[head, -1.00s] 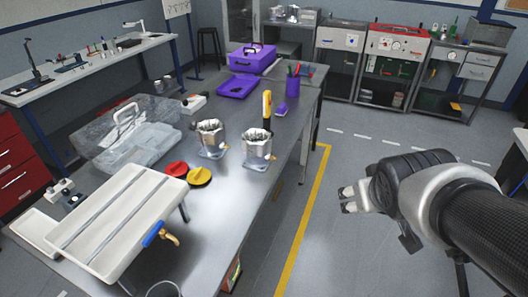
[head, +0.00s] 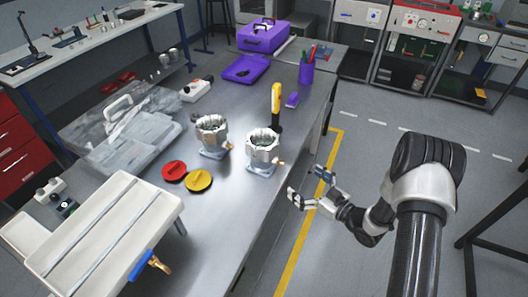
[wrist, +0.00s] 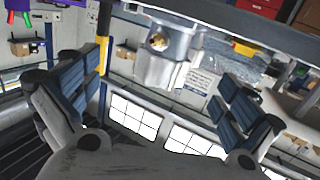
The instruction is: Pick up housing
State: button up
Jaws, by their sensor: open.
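Two silvery machined housings stand upright on the metal table in the head view. One housing (head: 262,150) is nearer the table's right edge, with a brass fitting on its side and a pale blue-grey base. The other housing (head: 212,134) stands just left of it. My gripper (head: 310,188) is open and empty, out past the table's right edge, to the right of and apart from the nearer housing. In the wrist view, one housing (wrist: 165,62) with its brass fitting shows upside down beyond the two spread blue-padded fingers of my gripper (wrist: 155,105).
A yellow-handled tool (head: 276,102) stands just behind the right housing. Red (head: 174,171) and yellow (head: 199,180) discs lie in front. A white tray (head: 95,235) and a clear case (head: 125,140) fill the left. Open floor lies right of the table.

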aim_at(273, 164)
jog(key=shift+y, duration=0.5)
jog(key=b+x, duration=0.1)
jog(key=x, duration=0.6)
jog(key=s+a+b+x, duration=0.1)
jog(key=x, duration=0.2)
jog(key=shift+w+a+f+b, duration=0.1)
jog(key=shift+a+f+b, duration=0.2)
jog(key=shift+f, duration=0.1)
jog(key=shift+r+b+x, duration=0.2)
jog(key=shift+b+x, duration=0.3)
jog(key=shift+x, duration=1.05)
jog(key=shift+r+b+x, duration=0.15)
jog(key=shift+b+x, duration=0.35)
jog(key=shift+x, duration=1)
jog(key=shift+w+d, duration=0.1)
jog(key=shift+d, duration=0.05)
jog(key=shift+c, duration=0.6)
jog(key=c, duration=1.3)
jog(key=shift+r, duration=0.15)
jog(key=shift+c, duration=0.5)
